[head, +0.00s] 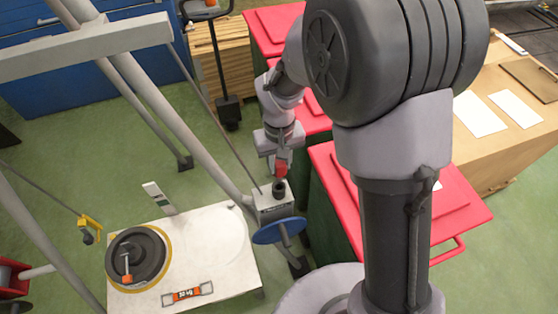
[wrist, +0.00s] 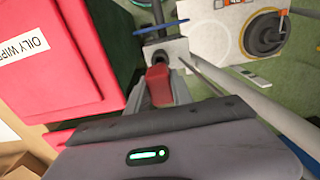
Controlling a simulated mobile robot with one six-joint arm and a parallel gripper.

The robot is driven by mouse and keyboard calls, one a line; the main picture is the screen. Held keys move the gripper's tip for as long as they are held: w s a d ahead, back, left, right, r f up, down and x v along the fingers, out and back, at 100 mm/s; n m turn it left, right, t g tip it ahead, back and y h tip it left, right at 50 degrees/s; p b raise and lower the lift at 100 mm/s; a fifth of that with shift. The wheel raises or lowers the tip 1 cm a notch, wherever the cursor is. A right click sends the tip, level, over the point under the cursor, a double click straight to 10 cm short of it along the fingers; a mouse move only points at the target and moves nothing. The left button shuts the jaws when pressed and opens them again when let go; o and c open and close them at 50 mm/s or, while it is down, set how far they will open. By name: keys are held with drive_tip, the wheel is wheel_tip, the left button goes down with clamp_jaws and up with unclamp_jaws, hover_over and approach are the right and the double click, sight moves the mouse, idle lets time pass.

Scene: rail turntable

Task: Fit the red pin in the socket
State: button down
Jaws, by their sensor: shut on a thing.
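My gripper (head: 278,158) is shut on the red pin (head: 281,170), which sticks out below the fingers. In the head view the pin is just above the black round socket (head: 279,188), on top of a small grey box. The wrist view shows the red pin (wrist: 158,90) between the fingers, with the dark socket (wrist: 158,57) just beyond its far end. I cannot tell whether the pin's tip touches the socket rim or is slightly above it. The pin's lower end is partly hidden.
A blue handwheel (head: 279,231) is mounted on the front of the grey box. A white platform (head: 215,275) with a black disc (head: 138,258) lies to the left. Sloping grey poles (head: 150,95) rise close by. Red-lidded bins (head: 440,205) stand at the right.

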sight(279, 179)
drive_tip(key=shift+f+b, duration=0.9)
drive_tip(key=shift+f, duration=0.6)
drive_tip(key=shift+f+b, duration=2.45)
drive_tip(key=shift+f, duration=0.3)
drive_tip(key=c, duration=1.1)
unclamp_jaws()
drive_tip(key=shift+o, duration=0.2)
wheel_tip(279, 179, up, 17)
drive_tip(key=p, duration=0.4)
drive_tip(key=shift+r, duration=0.2)
